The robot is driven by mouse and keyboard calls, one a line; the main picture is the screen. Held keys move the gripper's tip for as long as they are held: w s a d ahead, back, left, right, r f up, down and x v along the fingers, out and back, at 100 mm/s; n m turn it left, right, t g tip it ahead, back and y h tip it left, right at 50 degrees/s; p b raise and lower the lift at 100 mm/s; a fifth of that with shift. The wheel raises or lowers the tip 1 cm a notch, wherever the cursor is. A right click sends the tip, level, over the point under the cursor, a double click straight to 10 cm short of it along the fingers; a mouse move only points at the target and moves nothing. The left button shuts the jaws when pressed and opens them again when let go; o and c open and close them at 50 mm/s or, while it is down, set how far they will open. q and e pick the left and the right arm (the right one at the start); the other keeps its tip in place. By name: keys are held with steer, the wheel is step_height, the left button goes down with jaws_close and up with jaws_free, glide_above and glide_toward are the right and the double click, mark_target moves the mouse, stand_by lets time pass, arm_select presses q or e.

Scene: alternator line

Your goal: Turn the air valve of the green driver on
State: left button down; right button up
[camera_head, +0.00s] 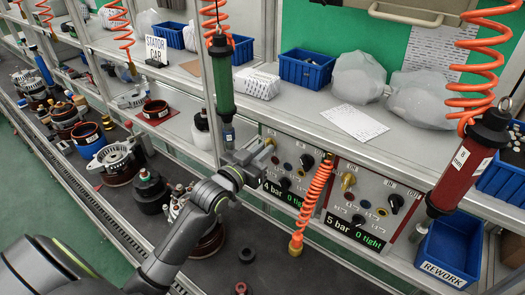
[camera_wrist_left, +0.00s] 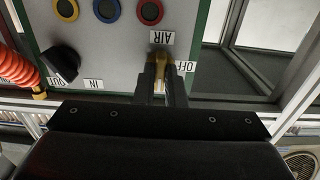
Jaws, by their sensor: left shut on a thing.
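The green driver (camera_head: 222,88) hangs upright from an orange coiled hose above the shelf edge. Its green-edged control panel (camera_head: 288,160) stands just right of it and reads "4 bar 0 tight". My left gripper (camera_head: 264,151) is at the upper left of this panel. In the left wrist view, its fingers (camera_wrist_left: 161,82) are shut on the brass air valve (camera_wrist_left: 159,60), beside the "AIR" and "OFF" labels, which appear upside down. The fingers partly hide the valve. My right gripper is not in view.
A red-edged panel (camera_head: 366,199) with its own brass valve (camera_head: 348,182) stands to the right, with the red driver (camera_head: 464,163) beyond it. An orange coiled hose (camera_head: 314,198) hangs between the panels. A blue rework bin (camera_head: 450,249) is at lower right.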

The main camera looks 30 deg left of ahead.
arm_select(q)
steer(key=shift+f, duration=0.15)
steer(key=c, duration=1.5)
jaws_free()
steer(key=s+a, duration=0.2)
steer(key=s, duration=1.5)
steer(key=shift+s+a+b, duration=0.15)
steer(key=shift+a+b, duration=0.05)
steer(key=shift+b, duration=0.2)
